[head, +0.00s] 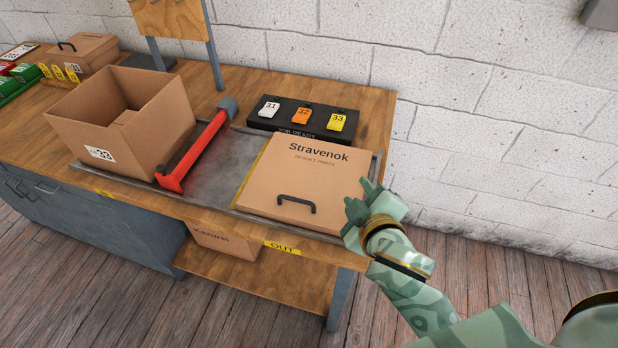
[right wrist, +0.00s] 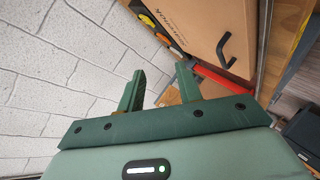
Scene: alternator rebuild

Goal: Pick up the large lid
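The large lid (head: 272,184) is a flat cardboard panel marked "Stravenok" with a black handle (head: 297,203) near its front edge. It lies on the right part of the grey mat. In the right wrist view the lid (right wrist: 190,22) shows at the top right with its handle. My right gripper (head: 362,193) is at the lid's right edge, near the front corner. Its two fingers are apart with nothing between them, as the right wrist view (right wrist: 160,76) shows. I cannot tell whether it touches the lid. My left gripper is not in view.
An open cardboard box (head: 125,130) marked 33 stands left of the lid, with a red bar tool (head: 197,150) between them. A black rack (head: 290,127) holds tags 31, 32 and 33 behind the lid. A white brick wall (head: 500,130) stands behind the workbench.

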